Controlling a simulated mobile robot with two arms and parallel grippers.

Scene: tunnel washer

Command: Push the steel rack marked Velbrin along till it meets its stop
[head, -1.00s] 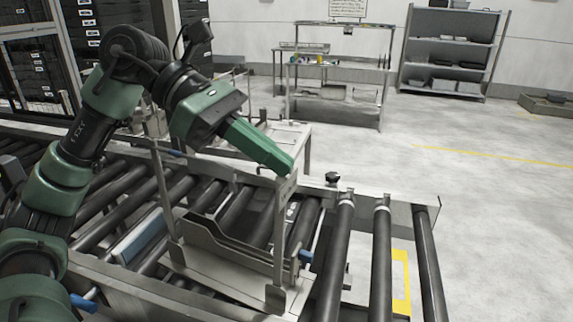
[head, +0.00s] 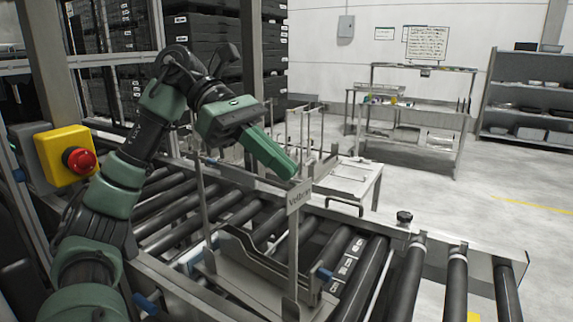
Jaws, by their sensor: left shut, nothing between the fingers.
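The steel rack (head: 262,291), an open frame with tall posts and a plate marked "Velbrin" (head: 299,197), stands upright on the roller conveyor (head: 375,285). My left gripper (head: 287,168) is shut and empty. Its tip is at the top of the rack's near right post, just above the plate; I cannot tell for certain whether it touches. A pale blue piece (head: 192,258) shows low among the rollers, close to the rack's left side. I cannot tell which part is the stop. My right gripper is not in view.
A black knob (head: 404,216) stands on the far conveyor rail, right of the rack. A yellow box with a red button (head: 80,160) is at the left. A pale table (head: 345,180) with another metal frame stands behind. The rollers to the right are empty.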

